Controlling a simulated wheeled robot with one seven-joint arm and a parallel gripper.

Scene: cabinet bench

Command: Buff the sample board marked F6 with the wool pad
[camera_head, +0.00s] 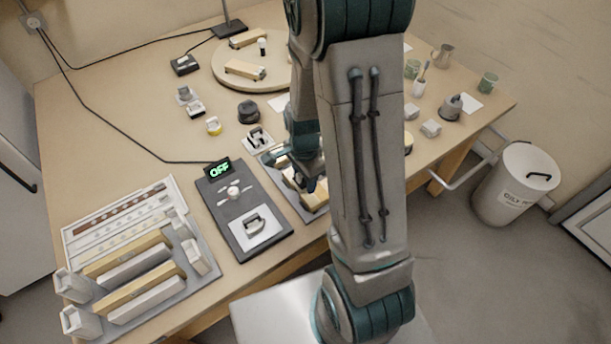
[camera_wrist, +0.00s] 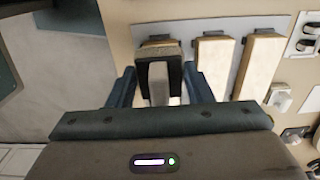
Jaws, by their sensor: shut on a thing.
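My gripper (camera_wrist: 162,92) is shut on a dark block with a pale grip and a grey, fuzzy-looking face, which looks like the wool pad (camera_wrist: 158,53). In the wrist view the pad is over the left end of a grey tray (camera_wrist: 243,24), at the leftmost board's place. Whether it touches a board cannot be told. Two pale wooden boards, a middle one (camera_wrist: 212,65) and a right one (camera_wrist: 258,66), lie beside it. No F6 mark is legible. In the head view my gripper (camera_head: 305,165) is low over the tray, partly hidden by my arm.
A dark panel (camera_head: 217,207) with a green OFF display stands left of the tray. A rack (camera_head: 205,232) of blocks and strips fills the front left. A round board (camera_head: 222,71), cups and small tools stand farther back. A bin (camera_head: 512,190) is on the floor at right.

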